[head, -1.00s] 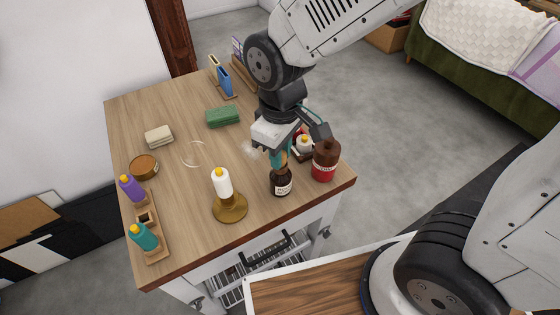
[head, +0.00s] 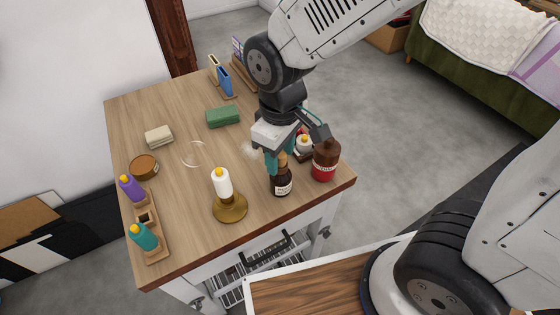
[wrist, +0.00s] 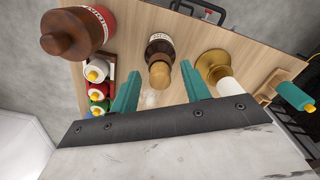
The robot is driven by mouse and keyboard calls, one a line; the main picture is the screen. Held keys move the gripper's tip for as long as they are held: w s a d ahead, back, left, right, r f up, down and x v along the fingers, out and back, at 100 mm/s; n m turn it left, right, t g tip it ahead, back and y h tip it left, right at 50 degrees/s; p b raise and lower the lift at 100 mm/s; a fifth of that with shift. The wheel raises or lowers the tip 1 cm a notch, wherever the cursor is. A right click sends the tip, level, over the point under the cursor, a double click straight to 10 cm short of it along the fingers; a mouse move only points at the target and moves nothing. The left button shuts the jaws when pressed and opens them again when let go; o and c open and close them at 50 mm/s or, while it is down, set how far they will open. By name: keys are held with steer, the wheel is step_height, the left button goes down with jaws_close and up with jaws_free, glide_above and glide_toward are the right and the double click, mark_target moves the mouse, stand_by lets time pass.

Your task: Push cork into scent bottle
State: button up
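The scent bottle (head: 281,186) is dark brown with a white label and stands upright near the table's front edge. In the wrist view, the bottle (wrist: 160,47) lies beyond the tan cork (wrist: 159,75). The cork (head: 282,159) sits at the bottle's mouth; how deep it goes in I cannot tell. My gripper (head: 284,158) is above the bottle, pointing down. In the wrist view, the teal fingers of my gripper (wrist: 160,86) are spread, one on each side of the cork with gaps between.
Small bottles (head: 303,146) stand in a rack behind the jar. A green sponge (head: 222,116) lies farther back. The table's middle is mostly clear.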

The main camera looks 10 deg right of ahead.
mark_target(283, 156)
step_height(283, 156, up, 8)
steer(key=shift+f, duration=0.1)
stand_by(0.4)
steer(key=shift+s+d+f, duration=0.1)
steer(key=shift+s+d, duration=0.1)
steer(key=shift+s, duration=0.1)
steer(key=s+d+r+m, duration=0.3)
steer(key=s+d+m, duration=0.1)
steer(key=d, duration=0.4)
steer(key=s+d+r+m+t, duration=0.1)
steer(key=s+d+r+m, duration=0.2)
steer(key=d, duration=0.5)
steer(key=shift+s+d+m, duration=0.3)
steer(key=shift+s+m, duration=0.6)
steer(key=shift+s, duration=0.3)
steer(key=shift+r, duration=0.1)
